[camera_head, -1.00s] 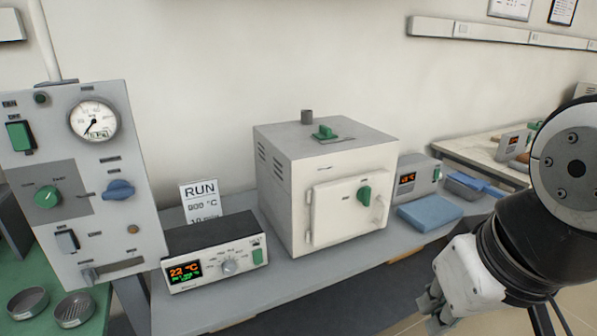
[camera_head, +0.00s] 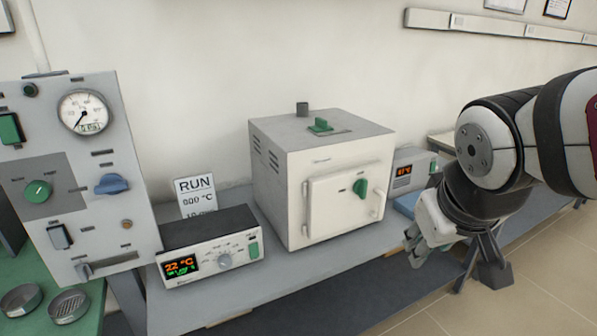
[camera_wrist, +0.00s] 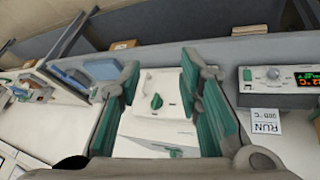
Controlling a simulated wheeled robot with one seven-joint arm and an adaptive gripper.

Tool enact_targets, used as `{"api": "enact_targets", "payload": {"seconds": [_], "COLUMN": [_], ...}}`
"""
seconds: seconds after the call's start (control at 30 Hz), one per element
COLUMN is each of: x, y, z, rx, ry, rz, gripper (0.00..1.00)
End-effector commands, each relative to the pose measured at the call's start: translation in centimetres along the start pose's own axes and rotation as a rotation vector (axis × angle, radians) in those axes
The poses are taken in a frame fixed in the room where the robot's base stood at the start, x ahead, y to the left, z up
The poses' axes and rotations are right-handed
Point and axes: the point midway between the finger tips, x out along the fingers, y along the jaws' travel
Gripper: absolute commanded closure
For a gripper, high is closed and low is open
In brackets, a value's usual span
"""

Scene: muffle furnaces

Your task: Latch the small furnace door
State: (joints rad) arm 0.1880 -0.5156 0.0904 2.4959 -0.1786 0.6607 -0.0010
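The small white furnace (camera_head: 320,165) stands on the grey bench. Its front door (camera_head: 335,210) looks closed against the body, though a small gap cannot be ruled out. The door carries a green knob (camera_head: 360,188), roughly upright, and a pale handle (camera_head: 379,205) at its right edge. My gripper (camera_head: 411,238) is to the right of the door and in front of it, apart from it. In the wrist view my gripper (camera_wrist: 160,64) is open and empty; the door's green knob (camera_wrist: 156,101) shows between the green-padded fingers.
A controller box (camera_head: 210,248) stands left of the furnace, with a RUN card (camera_head: 195,194) behind it. A tall gauge panel (camera_head: 85,170) is at the far left. Another display unit (camera_head: 410,170) sits right of the furnace, partly hidden by my arm. Bench space before the door is clear.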

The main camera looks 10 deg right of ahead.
Motion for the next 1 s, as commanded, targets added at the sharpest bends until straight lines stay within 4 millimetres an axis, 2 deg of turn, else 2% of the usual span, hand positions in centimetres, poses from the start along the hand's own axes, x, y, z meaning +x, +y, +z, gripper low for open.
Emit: {"api": "enact_targets", "payload": {"seconds": [0.03,0.3,0.6,0.8,0.9,1.0], "x": [2.2,11.8,22.3,26.7,27.7,27.9], "y": [1.1,4.8,5.7,5.5,5.7,6.3], "z": [-1.6,-9.0,-13.8,-15.4,-16.0,-16.3], "rx": [-0.016,-0.153,-0.234,-0.197,-0.151,-0.097], "ry": [0.013,0.168,0.405,0.628,0.761,0.891], "rz": [0.032,0.08,-0.066,-0.222,-0.297,-0.357], "gripper": [0.68,0.68,0.68,0.68,0.68,0.68]}}
